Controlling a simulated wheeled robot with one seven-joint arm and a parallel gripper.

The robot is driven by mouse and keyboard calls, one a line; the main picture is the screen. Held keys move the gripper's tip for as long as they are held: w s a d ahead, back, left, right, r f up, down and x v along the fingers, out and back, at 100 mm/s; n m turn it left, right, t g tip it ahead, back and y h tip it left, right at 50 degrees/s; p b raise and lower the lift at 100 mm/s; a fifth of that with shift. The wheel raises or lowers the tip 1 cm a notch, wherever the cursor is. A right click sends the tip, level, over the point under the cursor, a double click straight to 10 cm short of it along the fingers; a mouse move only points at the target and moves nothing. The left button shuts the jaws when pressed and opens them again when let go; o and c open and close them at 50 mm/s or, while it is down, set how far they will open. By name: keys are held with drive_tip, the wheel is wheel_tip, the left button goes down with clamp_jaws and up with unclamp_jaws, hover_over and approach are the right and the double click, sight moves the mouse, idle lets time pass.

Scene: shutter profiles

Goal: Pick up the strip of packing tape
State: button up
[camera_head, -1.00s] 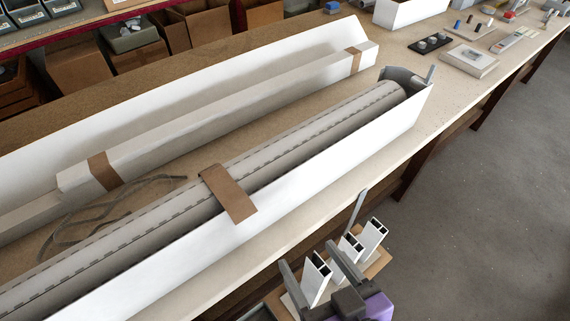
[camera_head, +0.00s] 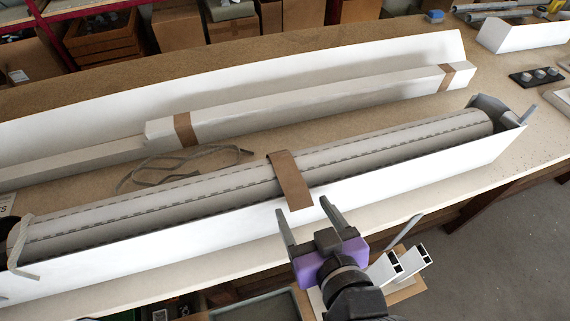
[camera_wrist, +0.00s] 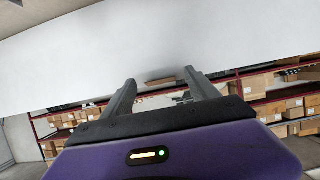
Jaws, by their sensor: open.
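The strip of packing tape (camera_head: 289,180) is brown. It lies across the grey slatted shutter roll and folds over the near wall of the long white box (camera_head: 200,241). In the wrist view a small brown piece (camera_wrist: 161,80), which looks like the tape's end, shows between the fingers at the white wall's edge. My gripper (camera_head: 307,218) is open and empty, just in front of the near wall and slightly below and right of the tape's hanging end. From these views I cannot tell how far its fingertips are from the tape.
A long wrapped carton (camera_head: 310,104) with brown tape bands lies behind the box. A loose grey strap (camera_head: 185,162) lies between them. White hollow profiles (camera_head: 411,260) stand low beside my arm. Shelves with cardboard boxes (camera_wrist: 262,110) show in the wrist view.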

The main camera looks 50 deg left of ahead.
drive_tip(key=shift+a, duration=0.15)
drive_tip(key=c, duration=1.4)
